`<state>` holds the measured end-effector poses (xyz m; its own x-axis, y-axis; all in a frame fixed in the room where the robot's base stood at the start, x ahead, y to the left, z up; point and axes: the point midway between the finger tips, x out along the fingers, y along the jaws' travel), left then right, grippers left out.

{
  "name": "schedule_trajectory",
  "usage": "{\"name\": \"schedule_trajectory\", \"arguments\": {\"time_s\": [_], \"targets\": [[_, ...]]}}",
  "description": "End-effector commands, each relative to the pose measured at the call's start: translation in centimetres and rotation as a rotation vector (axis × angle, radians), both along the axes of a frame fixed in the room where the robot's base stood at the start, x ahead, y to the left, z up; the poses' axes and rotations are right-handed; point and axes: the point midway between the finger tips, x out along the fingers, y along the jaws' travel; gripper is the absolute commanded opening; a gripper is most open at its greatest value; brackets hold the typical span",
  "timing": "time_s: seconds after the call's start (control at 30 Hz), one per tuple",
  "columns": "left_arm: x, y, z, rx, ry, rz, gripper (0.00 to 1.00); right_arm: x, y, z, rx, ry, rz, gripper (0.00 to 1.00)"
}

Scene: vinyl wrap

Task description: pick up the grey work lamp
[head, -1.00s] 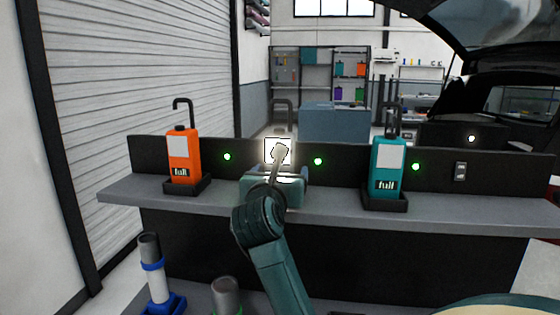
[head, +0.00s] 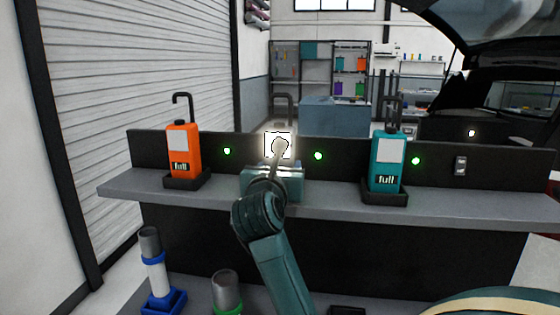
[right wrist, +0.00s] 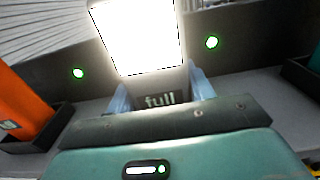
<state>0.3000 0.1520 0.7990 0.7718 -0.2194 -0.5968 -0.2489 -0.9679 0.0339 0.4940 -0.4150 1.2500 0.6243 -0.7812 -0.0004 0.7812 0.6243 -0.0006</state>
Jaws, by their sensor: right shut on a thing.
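The grey work lamp (head: 268,146) is in the middle of the shelf area, between an orange lamp and a teal lamp. Its bright white panel faces me and its hook shows above. My right gripper (head: 273,172) is in front of it and hides its lower part. In the right wrist view the lit lamp panel (right wrist: 137,38) and a "full" label stand between the fingers of my right gripper (right wrist: 160,92), which is shut on the lamp. Its base is hidden, so I cannot tell whether it is resting or raised. My left gripper is not in view.
The orange lamp (head: 184,152) and the teal lamp (head: 387,160) stand in dark trays on the grey shelf (head: 330,205), either side. A dark back panel (head: 345,150) with green lights runs behind. Grey-topped cylinders (head: 151,245) stand low at left.

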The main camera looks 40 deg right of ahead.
Motion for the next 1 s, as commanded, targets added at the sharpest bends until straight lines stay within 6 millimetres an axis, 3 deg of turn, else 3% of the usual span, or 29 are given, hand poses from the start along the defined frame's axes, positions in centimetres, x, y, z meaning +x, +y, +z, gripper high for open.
{"name": "schedule_trajectory", "arguments": {"time_s": [0.27,0.7,1.0], "targets": [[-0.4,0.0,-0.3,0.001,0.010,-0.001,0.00,0.0,0.0,1.4,0.000,-0.006,0.000,0.19],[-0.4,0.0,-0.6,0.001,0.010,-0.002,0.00,0.0,0.0,8.0,0.001,-0.008,0.001,0.19],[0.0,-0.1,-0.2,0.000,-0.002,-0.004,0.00,0.0,0.0,10.1,0.000,-0.004,0.000,0.19]]}}
